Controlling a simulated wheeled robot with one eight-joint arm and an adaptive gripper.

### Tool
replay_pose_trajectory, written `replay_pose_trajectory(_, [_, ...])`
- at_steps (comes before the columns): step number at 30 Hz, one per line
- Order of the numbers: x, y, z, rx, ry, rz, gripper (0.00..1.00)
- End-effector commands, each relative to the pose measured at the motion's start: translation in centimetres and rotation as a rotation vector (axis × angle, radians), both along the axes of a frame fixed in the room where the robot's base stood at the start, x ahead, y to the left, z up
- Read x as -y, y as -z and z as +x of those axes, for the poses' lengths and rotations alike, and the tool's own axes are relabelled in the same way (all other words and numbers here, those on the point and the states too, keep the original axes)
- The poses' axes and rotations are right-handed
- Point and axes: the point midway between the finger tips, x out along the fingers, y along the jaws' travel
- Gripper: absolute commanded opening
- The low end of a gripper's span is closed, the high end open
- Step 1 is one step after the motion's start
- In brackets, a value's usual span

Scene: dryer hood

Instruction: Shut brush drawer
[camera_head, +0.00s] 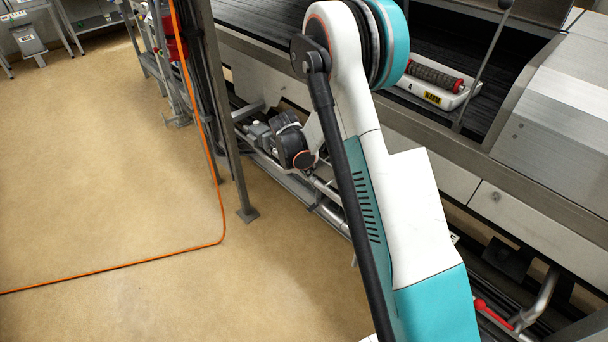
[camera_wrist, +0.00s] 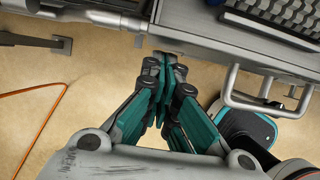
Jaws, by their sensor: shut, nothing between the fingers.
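The brush drawer (camera_wrist: 215,42) shows in the upper right of the wrist view as a grey metal tray with dark and light ribbed brush rollers (camera_wrist: 272,14) in it. The tray is seen from above, so it appears to stand open. A bar handle (camera_wrist: 262,107) sticks out below its right part. My gripper (camera_wrist: 165,60), with teal fingers, is shut and empty. Its tips are at the drawer's lower left edge, left of the handle; I cannot tell whether they touch. In the head view my arm hides this area, and my gripper is not seen.
In the head view a white tray with a dark roller (camera_head: 436,77) lies on the machine's dark belt. A steel post (camera_head: 225,110) stands left of my arm. An orange hose (camera_head: 120,265) crosses the tan floor, which is otherwise clear at left.

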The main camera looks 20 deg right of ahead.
Motion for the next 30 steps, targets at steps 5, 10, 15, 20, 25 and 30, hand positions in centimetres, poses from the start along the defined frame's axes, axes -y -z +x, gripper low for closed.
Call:
replay_pose_trajectory(5, [0.1, -0.1, 0.0, 0.0, 0.0, 0.0, 0.0])
replay_pose_trajectory(10, [0.2, -0.1, 0.1, 0.0, 0.001, 0.0, 0.0])
replay_pose_trajectory(15, [2.4, 0.0, 0.9, 0.001, 0.005, 0.0, 0.0])
replay_pose_trajectory(20, [6.9, 0.0, 2.5, 0.0, 0.006, 0.0, 0.0])
replay_pose_trajectory(25, [10.7, 0.0, 3.9, 0.001, 0.004, 0.001, 0.0])
replay_pose_trajectory(30, [12.5, 0.0, 4.5, 0.0, 0.001, 0.0, 0.0])
